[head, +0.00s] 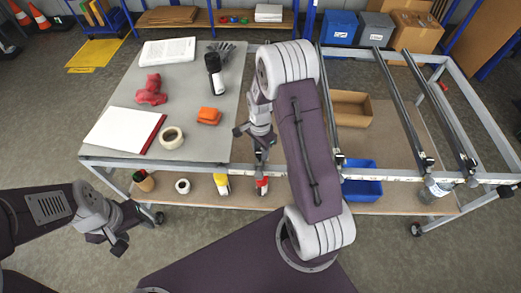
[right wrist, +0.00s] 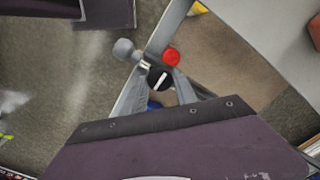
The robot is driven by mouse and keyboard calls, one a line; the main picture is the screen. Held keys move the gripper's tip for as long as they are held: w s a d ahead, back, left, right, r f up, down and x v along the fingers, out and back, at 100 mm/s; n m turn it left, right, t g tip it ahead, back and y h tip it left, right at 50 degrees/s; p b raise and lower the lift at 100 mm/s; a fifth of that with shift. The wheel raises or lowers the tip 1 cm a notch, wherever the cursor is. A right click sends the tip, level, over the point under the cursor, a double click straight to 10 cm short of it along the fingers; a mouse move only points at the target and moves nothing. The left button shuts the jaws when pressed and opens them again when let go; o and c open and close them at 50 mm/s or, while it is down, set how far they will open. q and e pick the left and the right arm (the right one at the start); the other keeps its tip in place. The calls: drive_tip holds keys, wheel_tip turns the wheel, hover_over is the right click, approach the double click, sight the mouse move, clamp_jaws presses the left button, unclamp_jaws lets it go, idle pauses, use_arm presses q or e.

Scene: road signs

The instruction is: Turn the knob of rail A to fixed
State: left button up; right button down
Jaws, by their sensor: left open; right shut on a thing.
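In the right wrist view a round black knob (right wrist: 158,80) with a white pointer line sits at a grey metal bar (right wrist: 138,88). The pointer slants up to the right. My right gripper (right wrist: 160,76) is shut on the knob, its fingers on either side. A grey ball on a short stem (right wrist: 123,49) is just left of it. In the head view my right gripper (head: 262,158) is at the table's front edge, and its arm hides the knob. I cannot read which rail it belongs to. My left gripper (head: 113,229) is open and empty at the lower left.
Metal rails (head: 401,95) span the open frame right of the grey tabletop (head: 212,135). A dark bottle (head: 214,75) stands on the tabletop.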

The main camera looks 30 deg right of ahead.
sight(260, 153)
idle(0.4)
drive_tip(key=c, duration=1.2)
unclamp_jaws()
drive_tip(key=shift+o, duration=1.2)
drive_tip(key=shift+a, duration=0.15)
drive_tip(key=shift+r, duration=0.1)
drive_tip(key=shift+w+r, duration=0.1)
drive_tip(key=shift+r, duration=0.15)
wheel_tip(260, 153, up, 8)
drive_tip(key=b, duration=0.1)
drive_tip(key=shift+r, duration=0.25)
